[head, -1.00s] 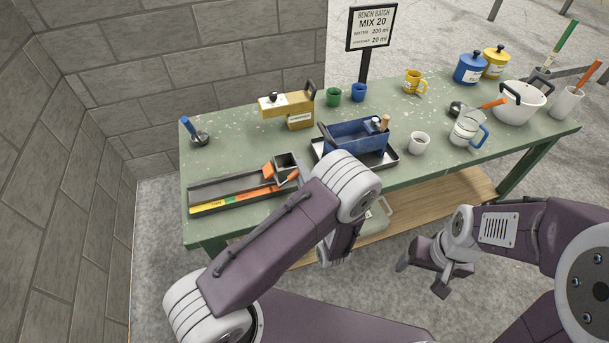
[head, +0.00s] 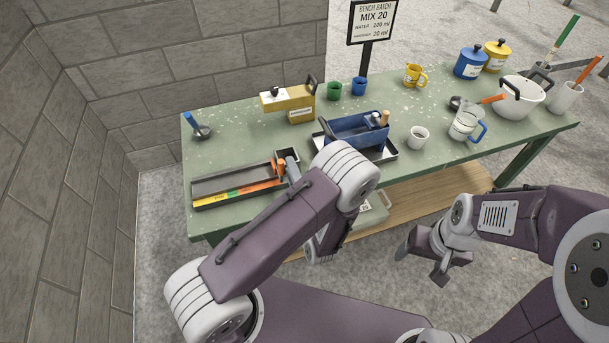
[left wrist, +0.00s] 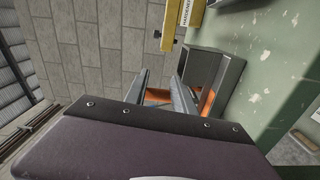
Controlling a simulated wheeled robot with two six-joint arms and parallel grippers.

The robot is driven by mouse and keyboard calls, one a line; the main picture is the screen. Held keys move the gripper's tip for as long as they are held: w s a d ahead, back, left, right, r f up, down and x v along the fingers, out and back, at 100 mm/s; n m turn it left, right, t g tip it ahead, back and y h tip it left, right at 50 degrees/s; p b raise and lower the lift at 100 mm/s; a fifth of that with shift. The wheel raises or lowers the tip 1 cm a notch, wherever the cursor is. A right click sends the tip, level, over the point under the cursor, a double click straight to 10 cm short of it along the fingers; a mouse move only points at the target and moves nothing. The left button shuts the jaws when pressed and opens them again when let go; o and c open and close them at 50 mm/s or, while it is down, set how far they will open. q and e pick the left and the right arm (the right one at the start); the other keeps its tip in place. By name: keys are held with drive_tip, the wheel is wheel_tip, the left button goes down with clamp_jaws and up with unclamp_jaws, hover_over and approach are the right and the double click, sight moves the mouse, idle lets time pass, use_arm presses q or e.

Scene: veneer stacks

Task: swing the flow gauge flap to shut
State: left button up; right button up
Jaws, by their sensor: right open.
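The flow gauge is a long dark trough (head: 222,182) at the table's left front, with a yellow, green and orange strip along its front. A grey box (head: 287,155) stands at its right end; it also shows in the left wrist view (left wrist: 199,66). The orange flap (head: 280,168) stands at that end, beside the box. My left gripper (left wrist: 160,88) has its fingers apart, with orange showing between and beyond them; contact is unclear. In the head view my own arm mostly hides it. My right gripper (head: 426,262) is open and empty, in front of the table.
A yellow block (head: 288,100) stands behind the gauge. A blue caddy (head: 355,131) on a dark tray and a white cup (head: 418,137) stand to the right. A blue-handled scoop (head: 197,126) lies left. A block wall stands behind and left.

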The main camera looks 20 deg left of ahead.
use_arm(q)
drive_tip(key=v, duration=0.6)
drive_tip(key=shift+s+p, duration=0.25)
drive_tip(key=shift+p, duration=0.15)
drive_tip(key=shift+s+a+r, duration=0.1)
drive_tip(key=shift+r, duration=0.05)
